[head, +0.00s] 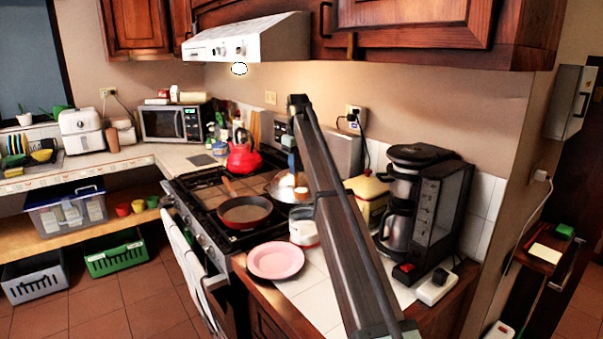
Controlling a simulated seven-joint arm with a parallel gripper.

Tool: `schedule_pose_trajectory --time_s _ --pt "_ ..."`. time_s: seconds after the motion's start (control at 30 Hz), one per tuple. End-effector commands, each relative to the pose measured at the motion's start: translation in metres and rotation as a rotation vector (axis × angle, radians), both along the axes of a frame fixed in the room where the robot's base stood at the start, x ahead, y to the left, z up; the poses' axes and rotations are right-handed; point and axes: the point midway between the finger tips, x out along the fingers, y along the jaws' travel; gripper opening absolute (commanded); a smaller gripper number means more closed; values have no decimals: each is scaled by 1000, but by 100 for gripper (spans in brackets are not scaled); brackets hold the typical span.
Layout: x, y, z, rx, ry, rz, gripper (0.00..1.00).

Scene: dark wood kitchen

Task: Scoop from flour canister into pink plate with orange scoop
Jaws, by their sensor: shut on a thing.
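The pink plate (275,260) lies flat and looks empty on the white-tiled counter, to the right of the stove's front corner. A white canister (302,232) with red trim stands just behind the plate, partly covered by my arm; I cannot tell its contents. My dark arm rises from the bottom right across the counter. I cannot make out my gripper's fingers, which the arm seems to hide. I cannot clearly identify the orange scoop.
A red pan (245,213), a red kettle (243,158) and a silver lidded pan (284,188) stand on the stove. A yellow box (368,195) and a black coffee maker (438,215) stand right of my arm. A power strip (437,288) lies near the right edge.

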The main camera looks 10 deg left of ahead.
Motion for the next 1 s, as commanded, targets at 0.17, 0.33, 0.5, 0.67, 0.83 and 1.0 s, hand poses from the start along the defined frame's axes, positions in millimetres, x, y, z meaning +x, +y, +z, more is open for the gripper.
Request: schedule_pose_trajectory --time_s 0.17,0.33,0.5,0.67,0.83,1.0 --pt "-39 33 -21 26 -21 46 0" --pt "-99 47 -52 49 -39 88 0" --pt "-145 47 -79 69 -55 91 0" --pt "-163 43 -90 87 -72 57 0" --pt "-154 51 -88 117 -104 -5 0" --pt "-158 54 -92 107 -142 -17 0"
